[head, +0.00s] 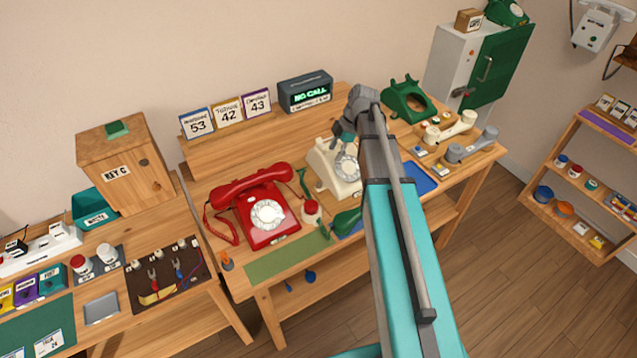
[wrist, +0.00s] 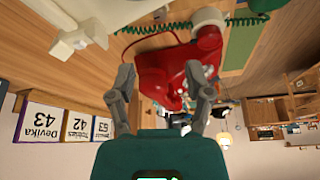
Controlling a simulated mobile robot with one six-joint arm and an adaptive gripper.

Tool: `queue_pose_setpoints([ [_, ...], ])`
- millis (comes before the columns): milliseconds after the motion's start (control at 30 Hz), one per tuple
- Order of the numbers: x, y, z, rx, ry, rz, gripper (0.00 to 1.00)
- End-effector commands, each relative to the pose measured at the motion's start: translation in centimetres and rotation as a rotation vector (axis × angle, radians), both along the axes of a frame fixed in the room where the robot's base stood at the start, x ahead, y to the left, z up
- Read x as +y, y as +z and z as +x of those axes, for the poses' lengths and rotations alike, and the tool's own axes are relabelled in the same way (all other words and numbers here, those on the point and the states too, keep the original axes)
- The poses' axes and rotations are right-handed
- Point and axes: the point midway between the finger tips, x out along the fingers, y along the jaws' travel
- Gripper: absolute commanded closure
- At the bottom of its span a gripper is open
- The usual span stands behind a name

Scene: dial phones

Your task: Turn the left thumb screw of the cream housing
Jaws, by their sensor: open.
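The cream housing (head: 328,172) stands on the middle bench with a dial on its front, partly behind my arm. Part of it shows at the upper left of the wrist view (wrist: 95,14), with a pale projecting piece. I cannot make out the left thumb screw in either view. My gripper (head: 340,132) is at the upper back of the housing in the head view. In the wrist view my gripper (wrist: 161,72) has its two fingers apart, with the red telephone (wrist: 165,72) seen beyond them and nothing held.
The red telephone (head: 262,208) stands left of the housing. A green handset (head: 347,220) lies in front, and a green phone shell (head: 404,103) stands behind to the right. Number cards (head: 227,113) and a display box (head: 305,92) stand on the rear shelf. A green mat (head: 285,262) lies clear in front.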

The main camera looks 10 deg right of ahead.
Motion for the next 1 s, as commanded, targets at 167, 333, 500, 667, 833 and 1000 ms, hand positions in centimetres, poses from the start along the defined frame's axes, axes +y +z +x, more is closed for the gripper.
queue_pose_setpoints([
  [167, 0.1, -0.4, 0.0, 0.0, 0.0, 0.0, 0.35],
  [333, 0.5, -1.2, 0.0, 0.0, 0.0, 0.0, 0.35],
  [500, 0.9, -2.4, 0.0, 0.0, 0.0, 0.0, 0.35],
  [667, 1.4, -3.6, -0.1, 0.0, 0.0, 0.0, 0.35],
  [833, 2.0, -4.9, -0.1, 0.0, 0.001, 0.0, 0.35],
  [1000, 2.5, -6.2, -0.1, 0.001, 0.001, 0.0, 0.35],
])
